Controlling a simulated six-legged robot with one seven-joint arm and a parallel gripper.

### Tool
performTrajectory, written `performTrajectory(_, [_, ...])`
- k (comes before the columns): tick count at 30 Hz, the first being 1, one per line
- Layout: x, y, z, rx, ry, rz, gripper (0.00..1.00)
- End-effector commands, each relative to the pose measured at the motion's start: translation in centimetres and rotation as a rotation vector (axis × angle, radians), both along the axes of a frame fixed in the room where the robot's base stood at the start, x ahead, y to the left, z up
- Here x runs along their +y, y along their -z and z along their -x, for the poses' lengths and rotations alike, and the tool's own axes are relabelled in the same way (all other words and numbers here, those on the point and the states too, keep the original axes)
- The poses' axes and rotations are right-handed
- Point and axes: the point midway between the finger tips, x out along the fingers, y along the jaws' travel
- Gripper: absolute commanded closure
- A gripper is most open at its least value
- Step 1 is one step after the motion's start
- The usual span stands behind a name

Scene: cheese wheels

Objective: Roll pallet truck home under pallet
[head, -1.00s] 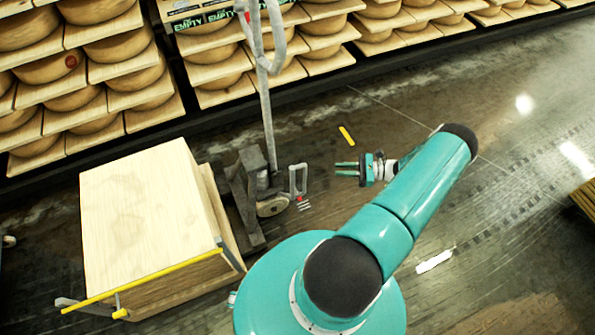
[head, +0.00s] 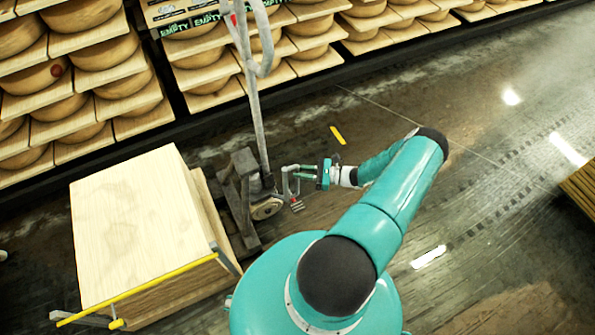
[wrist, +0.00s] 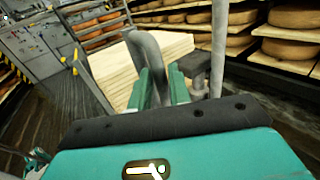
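The grey pallet truck (head: 240,200) stands at the right side of a pale wooden block-like load (head: 135,225); its tall pole (head: 256,120) rises toward the shelves. A small grey loop handle (head: 286,186) with a red spot sits at its wheel end. My gripper (head: 305,172) is at this loop, its green fingers apart. In the wrist view the grey loop (wrist: 147,55) curves down between the two fingers (wrist: 162,88); I cannot tell whether they touch it. The pallet is not clearly visible under the load. A grey bar end (head: 80,319) sticks out at its lower left.
Shelves of cheese wheels (head: 105,50) run along the back, with a dark base edge. A yellow bar (head: 140,290) crosses the load's front. A yellow strip (head: 337,135) lies on the floor. The floor right of my arm is mostly clear, with slatted wood (head: 582,185) at the far right.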

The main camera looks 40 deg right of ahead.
Motion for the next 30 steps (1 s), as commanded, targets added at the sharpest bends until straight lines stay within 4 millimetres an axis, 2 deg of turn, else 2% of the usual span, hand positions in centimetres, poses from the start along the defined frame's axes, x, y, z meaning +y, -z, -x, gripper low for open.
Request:
performTrajectory(4, [0.9,0.0,-1.0,-0.001,-0.002,-0.001,0.81])
performTrajectory(13, [1.0,0.0,-1.2,0.000,-0.001,0.000,0.81])
performTrajectory(16, [1.0,0.0,-1.2,0.000,-0.001,0.000,1.00])
performTrajectory(22, [1.1,0.0,-1.2,-0.001,-0.001,-0.001,1.00])
performTrajectory(30, [4.0,-0.1,-2.0,-0.003,-0.009,-0.005,1.00])
